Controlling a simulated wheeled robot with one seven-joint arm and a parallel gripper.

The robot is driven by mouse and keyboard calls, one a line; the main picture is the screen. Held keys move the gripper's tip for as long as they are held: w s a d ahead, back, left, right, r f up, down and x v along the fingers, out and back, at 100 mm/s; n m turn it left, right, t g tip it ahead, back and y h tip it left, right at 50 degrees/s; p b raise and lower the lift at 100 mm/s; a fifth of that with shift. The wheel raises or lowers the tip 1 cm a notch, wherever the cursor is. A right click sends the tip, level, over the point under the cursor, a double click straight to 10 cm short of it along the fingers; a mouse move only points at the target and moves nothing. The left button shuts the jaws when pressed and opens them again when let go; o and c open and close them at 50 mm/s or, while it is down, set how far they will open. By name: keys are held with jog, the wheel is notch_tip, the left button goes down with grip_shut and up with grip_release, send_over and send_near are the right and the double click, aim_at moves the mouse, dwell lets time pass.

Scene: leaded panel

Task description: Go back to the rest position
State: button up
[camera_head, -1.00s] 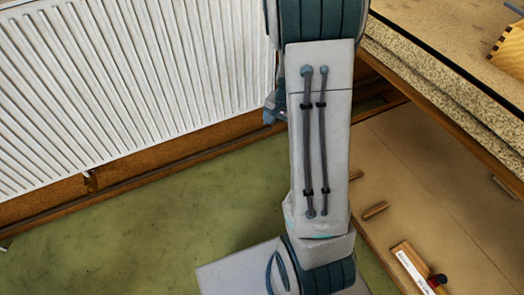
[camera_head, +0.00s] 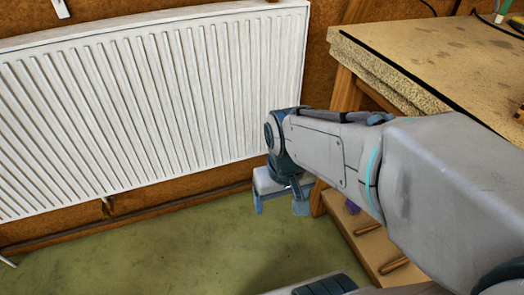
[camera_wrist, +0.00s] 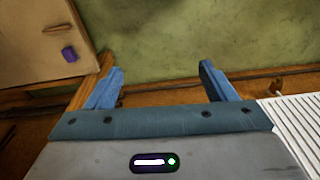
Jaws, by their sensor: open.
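My gripper (camera_head: 279,203) hangs at the end of my arm in the head view, left of the workbench and in front of the radiator's right end. Its two blue fingers point down above the green floor. In the wrist view my gripper (camera_wrist: 163,84) shows both blue fingers spread wide apart. It is open, and nothing is between the fingers but the floor behind.
A white ribbed radiator (camera_head: 150,110) lines the wall at the left. A workbench (camera_head: 440,55) stands at the right, with a lower shelf (camera_head: 345,225) bearing wooden pieces and a purple block (camera_head: 352,207). The green floor (camera_head: 170,250) is clear.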

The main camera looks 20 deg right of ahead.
notch_tip(320, 180, up, 32)
jog(key=t+p, duration=0.1)
jog(key=p, duration=2.8)
jog(key=shift+d+r+t, duration=0.2)
jog(key=shift+d+t, duration=0.05)
jog(key=shift+t, duration=0.15)
